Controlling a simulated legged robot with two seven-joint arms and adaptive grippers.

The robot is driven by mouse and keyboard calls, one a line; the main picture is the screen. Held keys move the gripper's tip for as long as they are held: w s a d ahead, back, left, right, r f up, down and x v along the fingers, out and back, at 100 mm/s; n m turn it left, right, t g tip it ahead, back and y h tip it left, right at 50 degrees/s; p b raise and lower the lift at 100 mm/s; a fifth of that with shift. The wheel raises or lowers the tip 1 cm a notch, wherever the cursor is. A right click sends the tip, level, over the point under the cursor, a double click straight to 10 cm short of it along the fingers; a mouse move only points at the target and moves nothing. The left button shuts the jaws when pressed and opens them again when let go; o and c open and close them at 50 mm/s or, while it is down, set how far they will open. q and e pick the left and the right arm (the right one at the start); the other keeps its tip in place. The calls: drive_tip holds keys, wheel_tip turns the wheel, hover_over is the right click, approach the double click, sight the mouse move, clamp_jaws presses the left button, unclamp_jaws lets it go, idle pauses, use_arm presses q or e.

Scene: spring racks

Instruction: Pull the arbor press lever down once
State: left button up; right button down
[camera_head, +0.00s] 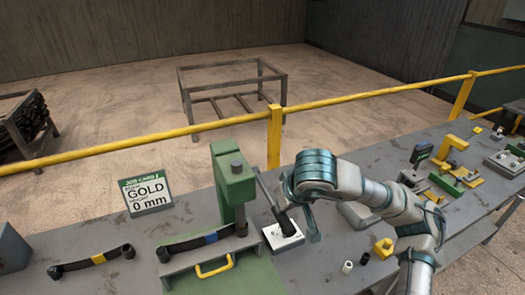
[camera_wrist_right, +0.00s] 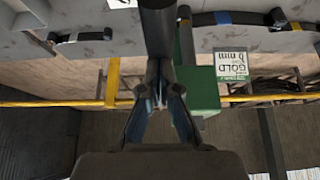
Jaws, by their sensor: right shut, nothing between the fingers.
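The green arbor press (camera_head: 233,180) stands on the bench at the centre of the head view. Its green body (camera_wrist_right: 198,90) also shows in the right wrist view. A dark bar that looks like its lever (camera_head: 264,194) slants beside the press, close to my right gripper (camera_head: 300,222). My right arm reaches in from the right, with the fingers pointing down beside the press. In the right wrist view, a dark bar (camera_wrist_right: 157,40) runs toward my right gripper (camera_wrist_right: 160,100), whose fingers are shut and empty. Whether they touch the bar is unclear. My left gripper is out of view.
A job card reading GOLD, 0 mm (camera_head: 146,191) stands left of the press. A white-topped block (camera_head: 283,237) sits below my gripper. A yellow rail (camera_head: 150,139) runs behind the bench.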

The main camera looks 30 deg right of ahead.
sight(283, 216)
drive_tip(key=shift+w+f+b, duration=0.2)
drive_tip(key=shift+f+b, duration=1)
drive_tip(key=shift+f, duration=0.65)
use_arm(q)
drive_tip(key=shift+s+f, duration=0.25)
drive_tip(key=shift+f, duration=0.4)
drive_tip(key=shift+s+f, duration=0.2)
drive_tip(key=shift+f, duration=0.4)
use_arm(e)
drive_tip(key=shift+w, duration=0.1)
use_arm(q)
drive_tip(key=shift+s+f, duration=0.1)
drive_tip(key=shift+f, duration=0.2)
use_arm(e)
drive_tip(key=shift+f, duration=0.35)
drive_tip(key=shift+f+b, duration=0.2)
drive_tip(key=shift+b, duration=0.15)
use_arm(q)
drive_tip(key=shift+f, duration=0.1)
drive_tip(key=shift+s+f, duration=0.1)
use_arm(e)
drive_tip(key=shift+f, duration=0.2)
drive_tip(key=shift+r, duration=0.15)
